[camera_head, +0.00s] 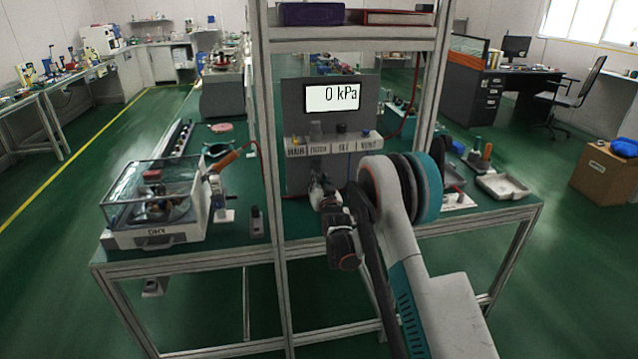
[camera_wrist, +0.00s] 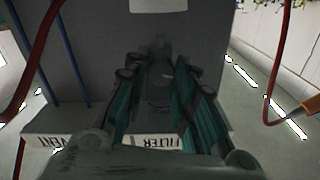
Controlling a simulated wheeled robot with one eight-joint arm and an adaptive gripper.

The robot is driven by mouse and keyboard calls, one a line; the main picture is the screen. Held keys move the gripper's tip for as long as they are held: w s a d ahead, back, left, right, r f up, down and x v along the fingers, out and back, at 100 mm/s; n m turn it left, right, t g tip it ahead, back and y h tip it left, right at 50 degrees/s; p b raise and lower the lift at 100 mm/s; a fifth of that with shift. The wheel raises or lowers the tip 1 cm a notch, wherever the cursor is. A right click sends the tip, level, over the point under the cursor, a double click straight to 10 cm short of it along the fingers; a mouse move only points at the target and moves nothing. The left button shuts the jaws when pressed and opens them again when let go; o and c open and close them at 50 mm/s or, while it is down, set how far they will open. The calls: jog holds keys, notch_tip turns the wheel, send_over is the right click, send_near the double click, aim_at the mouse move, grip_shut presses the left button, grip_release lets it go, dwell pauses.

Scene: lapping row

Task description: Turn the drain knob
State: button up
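My gripper (camera_head: 318,182) is in front of the panel, just below the FILTER label. In the wrist view, my open gripper (camera_wrist: 160,75) has teal-padded fingers on either side of a dark round part (camera_wrist: 158,92). I cannot tell whether that part is the drain knob or whether the fingers touch it. The FILTER label (camera_wrist: 160,142) is upside down there.
A black knob (camera_head: 341,128) and a blue-topped fitting (camera_head: 365,133) stand on the shelf to the right. Red hoses (camera_wrist: 38,60) flank the panel. A clear-lidded box (camera_head: 155,205) is on the green bench at left. Frame posts (camera_head: 268,180) stand close to my gripper.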

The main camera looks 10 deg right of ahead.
jog(key=o, duration=0.3)
jog(key=s, duration=1.2)
jog(key=w+n, duration=0.1)
jog(key=w, duration=0.3)
jog(key=w+n, duration=0.2)
jog(key=w, duration=0.2)
jog(key=w+n, duration=0.2)
jog(key=w, duration=0.2)
jog(key=shift+f, duration=0.15)
dwell(0.6)
